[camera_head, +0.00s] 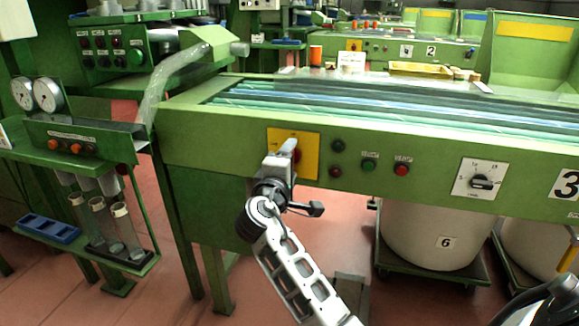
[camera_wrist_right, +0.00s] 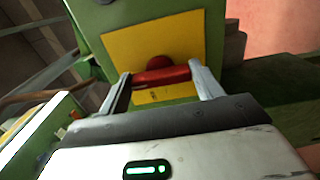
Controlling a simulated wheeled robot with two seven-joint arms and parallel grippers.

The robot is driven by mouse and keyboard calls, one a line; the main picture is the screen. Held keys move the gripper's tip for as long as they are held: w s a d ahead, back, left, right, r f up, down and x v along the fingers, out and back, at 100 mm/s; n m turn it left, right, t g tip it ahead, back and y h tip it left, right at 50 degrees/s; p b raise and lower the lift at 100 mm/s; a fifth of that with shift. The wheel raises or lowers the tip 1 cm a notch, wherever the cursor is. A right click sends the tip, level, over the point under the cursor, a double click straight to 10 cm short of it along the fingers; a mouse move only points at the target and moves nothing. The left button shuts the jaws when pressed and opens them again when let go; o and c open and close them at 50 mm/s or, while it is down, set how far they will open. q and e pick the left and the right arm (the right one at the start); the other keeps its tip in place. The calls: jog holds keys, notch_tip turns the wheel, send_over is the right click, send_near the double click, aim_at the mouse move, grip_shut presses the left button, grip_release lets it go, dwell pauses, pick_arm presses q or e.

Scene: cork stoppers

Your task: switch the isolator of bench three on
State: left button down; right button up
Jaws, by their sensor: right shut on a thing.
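My right gripper (camera_head: 284,157) is at the plate and hides most of the handle in the head view. In the right wrist view the red handle (camera_wrist_right: 161,77) lies between the two fingers, its bar running from one finger to the other, with the yellow plate (camera_wrist_right: 125,50) behind. The right gripper is shut on it. Which marking the handle points to cannot be read. My left gripper is not in view.
Right of the plate are dark lamps, a green button (camera_head: 369,164), a red button (camera_head: 402,169) and a rotary dial (camera_head: 481,182). A white bin (camera_head: 430,225) stands under the bench. Glass cylinders (camera_head: 98,222) stand on a shelf at left. Bench two (camera_head: 385,50) is behind.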

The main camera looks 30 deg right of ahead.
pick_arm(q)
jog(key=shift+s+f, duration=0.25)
pick_arm(e)
jog(key=shift+f, duration=0.1)
jog(key=o, duration=1)
pick_arm(q)
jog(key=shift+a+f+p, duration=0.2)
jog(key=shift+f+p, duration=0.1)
jog(key=shift+p, duration=0.1)
pick_arm(e)
jog(key=v, duration=0.7)
jog(key=shift+s+a, duration=0.2)
